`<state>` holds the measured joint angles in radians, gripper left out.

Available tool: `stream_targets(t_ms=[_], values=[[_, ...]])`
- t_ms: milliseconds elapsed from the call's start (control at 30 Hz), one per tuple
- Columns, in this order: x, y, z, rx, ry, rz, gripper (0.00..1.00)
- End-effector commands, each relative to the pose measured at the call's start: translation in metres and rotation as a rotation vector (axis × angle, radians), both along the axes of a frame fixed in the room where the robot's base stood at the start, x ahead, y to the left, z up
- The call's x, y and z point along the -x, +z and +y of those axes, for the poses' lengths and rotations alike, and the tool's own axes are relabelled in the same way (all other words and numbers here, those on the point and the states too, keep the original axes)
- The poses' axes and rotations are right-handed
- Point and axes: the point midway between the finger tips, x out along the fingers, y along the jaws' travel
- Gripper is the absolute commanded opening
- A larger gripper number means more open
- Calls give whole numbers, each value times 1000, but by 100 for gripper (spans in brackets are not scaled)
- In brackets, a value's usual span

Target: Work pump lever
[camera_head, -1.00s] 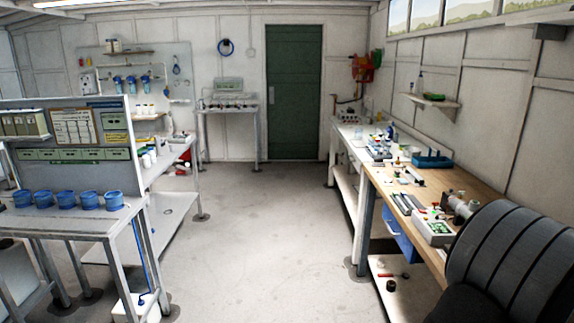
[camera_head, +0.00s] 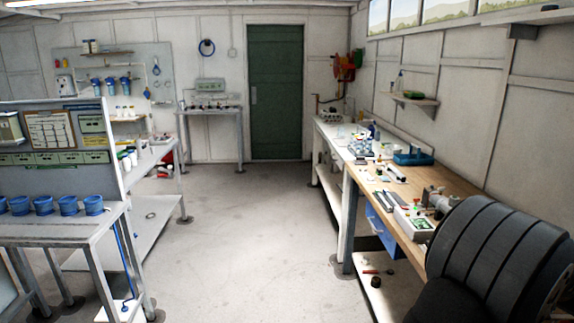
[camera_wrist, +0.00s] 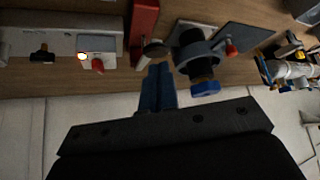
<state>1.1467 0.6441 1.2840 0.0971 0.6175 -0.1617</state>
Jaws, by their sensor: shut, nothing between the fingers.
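In the wrist view my gripper (camera_wrist: 160,68) has its blue fingers shut together with nothing held. The tips are just short of a wooden bench edge. Right of the fingers is a grey ring-shaped fitting (camera_wrist: 193,52) with a red-tipped arm (camera_wrist: 231,49) and a blue knob (camera_wrist: 206,90). I cannot tell which part, if any, is the pump lever. My gripper does not show in the head view.
The right bench (camera_head: 408,177) carries a white box (camera_head: 413,222), a blue rack (camera_head: 412,157) and several small items. The left bench (camera_head: 60,228) holds several blue cups. The floor (camera_head: 225,240) between them is clear up to the green door (camera_head: 275,90).

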Motion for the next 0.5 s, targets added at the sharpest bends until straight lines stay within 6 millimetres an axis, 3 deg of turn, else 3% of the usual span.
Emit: stream_targets(t_ms=[500], values=[[0, -22, 1, -3, 0, 2, 0]])
